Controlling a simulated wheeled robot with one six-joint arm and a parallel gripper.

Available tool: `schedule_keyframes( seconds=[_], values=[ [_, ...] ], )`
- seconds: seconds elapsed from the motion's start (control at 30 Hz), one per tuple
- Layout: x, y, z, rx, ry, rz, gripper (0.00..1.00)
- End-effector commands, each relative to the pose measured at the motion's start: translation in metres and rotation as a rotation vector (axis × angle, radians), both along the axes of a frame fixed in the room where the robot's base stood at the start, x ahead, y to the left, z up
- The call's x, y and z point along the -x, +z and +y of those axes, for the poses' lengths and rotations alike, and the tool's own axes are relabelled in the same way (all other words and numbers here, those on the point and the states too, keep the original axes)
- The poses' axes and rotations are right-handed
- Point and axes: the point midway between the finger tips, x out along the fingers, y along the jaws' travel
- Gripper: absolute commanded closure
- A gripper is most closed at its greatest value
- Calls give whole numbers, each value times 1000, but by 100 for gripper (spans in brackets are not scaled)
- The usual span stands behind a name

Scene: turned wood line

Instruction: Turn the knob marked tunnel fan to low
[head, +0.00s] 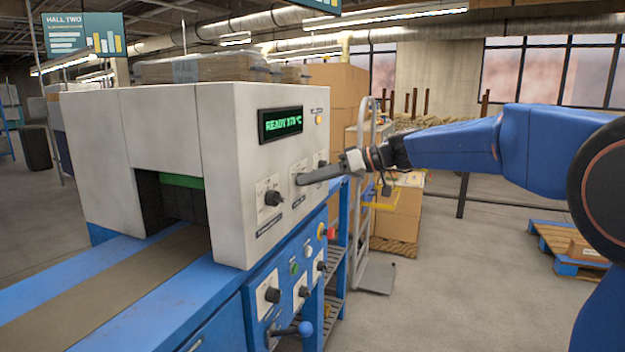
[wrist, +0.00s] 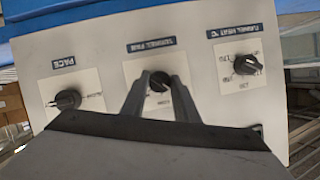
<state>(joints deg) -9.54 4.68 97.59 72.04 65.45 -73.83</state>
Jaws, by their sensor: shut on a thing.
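The tunnel fan knob (wrist: 159,82) is black and sits on a pale plate in the middle of a row of three, its label upside down in the wrist view. My gripper (wrist: 160,78) is shut on this knob, one finger on each side. In the head view my gripper (head: 301,179) reaches the machine's panel from the right and hides the knob. I cannot read which mark the knob points to.
The tunnel heat knob (wrist: 247,64) and the pace knob (wrist: 68,99) flank it closely. In the head view a green display (head: 283,124) is above. Lower controls include a red button (head: 331,233). A hand truck (head: 377,277) stands behind my gripper.

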Motion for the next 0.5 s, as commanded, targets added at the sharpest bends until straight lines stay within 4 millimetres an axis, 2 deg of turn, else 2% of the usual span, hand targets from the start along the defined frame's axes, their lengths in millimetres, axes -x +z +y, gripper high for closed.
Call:
schedule_keyframes(
  seconds=[0.5],
  values=[
    [-3, -3, -2, -162, -1, 451, 95]
  ],
)
